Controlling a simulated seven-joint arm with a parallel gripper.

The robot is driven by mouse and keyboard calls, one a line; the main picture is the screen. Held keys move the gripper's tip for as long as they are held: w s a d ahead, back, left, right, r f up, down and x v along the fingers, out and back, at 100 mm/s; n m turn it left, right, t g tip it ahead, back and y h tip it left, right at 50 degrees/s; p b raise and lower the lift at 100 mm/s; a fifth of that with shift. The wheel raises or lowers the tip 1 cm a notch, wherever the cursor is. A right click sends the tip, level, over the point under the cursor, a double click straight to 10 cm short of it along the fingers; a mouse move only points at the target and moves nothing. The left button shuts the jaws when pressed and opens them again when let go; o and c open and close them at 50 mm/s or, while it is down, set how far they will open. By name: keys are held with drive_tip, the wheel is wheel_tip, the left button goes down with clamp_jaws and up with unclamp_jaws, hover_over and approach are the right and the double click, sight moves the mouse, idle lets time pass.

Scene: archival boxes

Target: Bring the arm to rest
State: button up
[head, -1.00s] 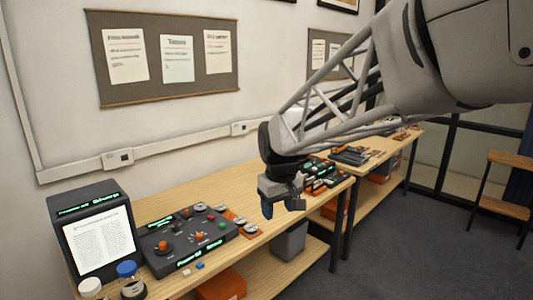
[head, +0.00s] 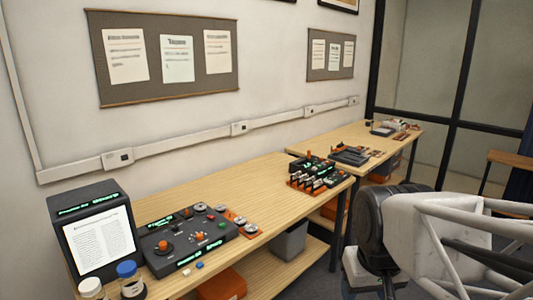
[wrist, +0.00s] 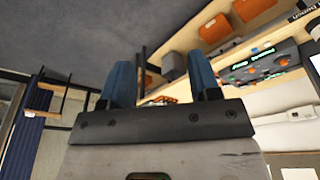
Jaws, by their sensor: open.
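My gripper (wrist: 163,85) shows in the wrist view with its two blue fingers spread apart and nothing between them. In that view the workbench and its consoles appear tilted behind and to the right of the fingers. In the head view my arm's wrist end is at the lower right, in front of the bench and clear of it; the fingers themselves are cut off or hidden there.
A wooden bench (head: 200,222) runs along the wall. It carries a screen box (head: 97,240), a dark control console (head: 188,240), a switch rack (head: 318,174) and capped jars (head: 130,281). A grey bin (head: 290,241) stands on the lower shelf. A wooden stool (head: 508,160) is at the right.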

drive_tip(key=shift+m, duration=0.4)
drive_tip(key=s, duration=0.1)
drive_tip(key=s+d+f, duration=0.1)
drive_tip(key=s, duration=0.2)
drive_tip(key=shift+d+f, duration=0.15)
drive_tip(key=shift+f, duration=0.2)
drive_tip(key=shift+w, duration=0.1)
drive_tip(key=shift+c, duration=0.2)
idle(1.9)
